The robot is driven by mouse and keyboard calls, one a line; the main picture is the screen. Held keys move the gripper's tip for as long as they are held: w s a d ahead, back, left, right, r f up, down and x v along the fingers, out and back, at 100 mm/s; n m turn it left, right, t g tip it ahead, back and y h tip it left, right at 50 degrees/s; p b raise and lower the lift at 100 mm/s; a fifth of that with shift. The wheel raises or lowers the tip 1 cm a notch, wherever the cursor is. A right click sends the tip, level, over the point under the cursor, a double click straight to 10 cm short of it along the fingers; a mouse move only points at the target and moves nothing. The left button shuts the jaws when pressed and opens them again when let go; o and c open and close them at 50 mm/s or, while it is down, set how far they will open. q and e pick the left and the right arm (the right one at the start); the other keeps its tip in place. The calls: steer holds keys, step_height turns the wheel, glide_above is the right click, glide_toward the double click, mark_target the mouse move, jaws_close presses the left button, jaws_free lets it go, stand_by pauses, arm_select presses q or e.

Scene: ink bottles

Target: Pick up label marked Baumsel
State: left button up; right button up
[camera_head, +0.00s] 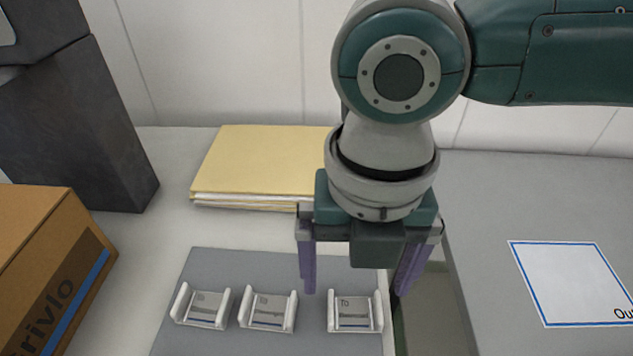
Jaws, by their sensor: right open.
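Three small grey labels sit in white holders on a grey mat (215,267): a left label (205,309), a middle label (268,311) and a right label (354,314). Their print is too small to read, so I cannot tell which is marked Baumsel. My right gripper (357,287) points down with its purple fingers spread, open and empty. It is above and behind the right label, apart from it. My left gripper is not in view.
A yellow folder stack (265,160) lies at the back. A cardboard box (45,265) stands at the left, with a dark grey upright object (75,120) behind it. A blue-edged white square (572,282) marks the grey surface at the right. A gap (428,310) separates the two surfaces.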

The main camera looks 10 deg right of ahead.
mark_target(354, 314)
steer(key=f, duration=0.5)
steer(key=shift+d+f, duration=0.2)
steer(key=shift+f, duration=0.15)
steer(key=c, duration=1.2)
